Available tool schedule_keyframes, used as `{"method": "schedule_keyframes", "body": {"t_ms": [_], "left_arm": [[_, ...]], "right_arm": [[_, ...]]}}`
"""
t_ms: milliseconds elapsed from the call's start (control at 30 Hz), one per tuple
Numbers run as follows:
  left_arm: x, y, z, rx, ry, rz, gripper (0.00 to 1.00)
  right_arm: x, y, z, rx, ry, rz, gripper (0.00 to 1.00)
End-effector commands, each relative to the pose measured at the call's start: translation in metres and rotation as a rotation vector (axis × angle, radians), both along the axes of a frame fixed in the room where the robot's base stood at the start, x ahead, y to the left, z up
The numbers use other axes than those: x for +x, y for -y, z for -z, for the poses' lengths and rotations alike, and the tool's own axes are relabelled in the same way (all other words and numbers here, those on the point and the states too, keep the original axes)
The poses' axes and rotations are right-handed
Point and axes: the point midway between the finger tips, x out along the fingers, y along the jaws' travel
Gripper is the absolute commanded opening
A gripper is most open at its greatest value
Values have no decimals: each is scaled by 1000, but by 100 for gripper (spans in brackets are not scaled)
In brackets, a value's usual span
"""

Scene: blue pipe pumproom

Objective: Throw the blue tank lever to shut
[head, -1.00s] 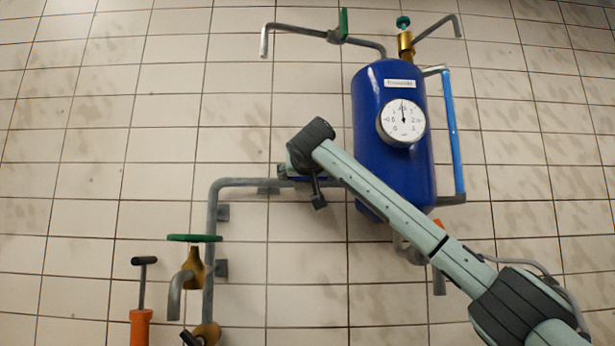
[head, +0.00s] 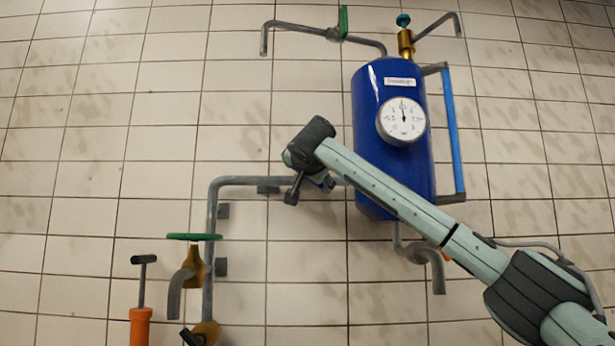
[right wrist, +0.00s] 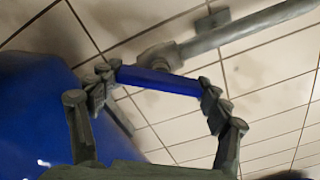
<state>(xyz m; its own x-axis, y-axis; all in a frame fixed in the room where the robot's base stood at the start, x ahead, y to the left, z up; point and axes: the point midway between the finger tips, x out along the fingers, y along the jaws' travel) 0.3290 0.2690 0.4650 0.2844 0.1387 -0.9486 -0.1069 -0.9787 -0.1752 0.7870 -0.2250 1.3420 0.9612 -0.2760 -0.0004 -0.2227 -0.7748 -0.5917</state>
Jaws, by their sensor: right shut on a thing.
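The blue tank lever (right wrist: 158,80) spans between the fingers of my right gripper (right wrist: 160,84) in the right wrist view. The gripper is shut on it, with a finger at each end. The lever sits at a valve body on the grey pipe (right wrist: 250,28). In the head view a small blue part of the lever (head: 327,182) shows below my right wrist, tilted down to the right. My left gripper is not in view.
A round gauge (head: 402,121) is on the tank. A green lever (head: 343,22) and a green-topped brass valve (head: 405,40) are above. A green handwheel tap (head: 193,238) and an orange pump (head: 140,325) are lower left. The tiled wall left of the tank is largely clear.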

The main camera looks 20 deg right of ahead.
Motion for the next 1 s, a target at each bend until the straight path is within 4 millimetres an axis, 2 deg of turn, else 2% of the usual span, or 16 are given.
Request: {"method": "schedule_keyframes", "body": {"t_ms": [300, 400, 600, 1000], "left_arm": [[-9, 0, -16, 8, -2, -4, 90], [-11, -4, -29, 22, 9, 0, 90], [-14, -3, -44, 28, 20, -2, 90], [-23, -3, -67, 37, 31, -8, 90]], "right_arm": [[0, 1, 2, 291, 84, 2, 48], [0, 1, 2, 381, 110, 1, 48], [0, 1, 3, 560, 162, 1, 48], [0, 1, 3, 833, 240, 1, 48]]}}
